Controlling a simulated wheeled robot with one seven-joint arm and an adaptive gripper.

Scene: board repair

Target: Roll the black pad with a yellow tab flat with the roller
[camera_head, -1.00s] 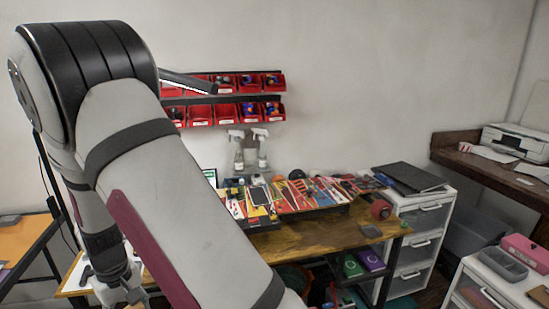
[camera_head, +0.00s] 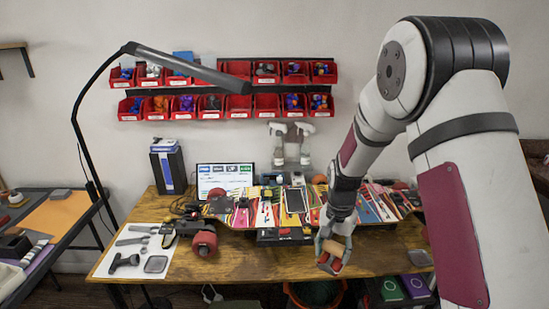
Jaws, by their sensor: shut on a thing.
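My gripper (camera_head: 331,258) is at the front edge of the wooden workbench, right of centre, fingers pointing down. It is shut on a small tan and reddish piece, seemingly the roller (camera_head: 333,249); the fingers hide part of it. Behind it lies a long board (camera_head: 240,217) covered with colourful graphics, with red wheels (camera_head: 203,243) at its left end. A dark item with a yellowish patch (camera_head: 169,238) lies left of the wheels, by the white mat. I cannot tell whether it is the black pad with a yellow tab; no other such pad is clearly visible.
The white mat (camera_head: 180,262) holds dark hand tools and a grey square piece (camera_head: 155,264). A black lamp (camera_head: 180,66) arches over the left side. A screen (camera_head: 224,179) and spray bottles (camera_head: 304,145) stand behind the board. Bare benchtop (camera_head: 235,267) lies in front of the board.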

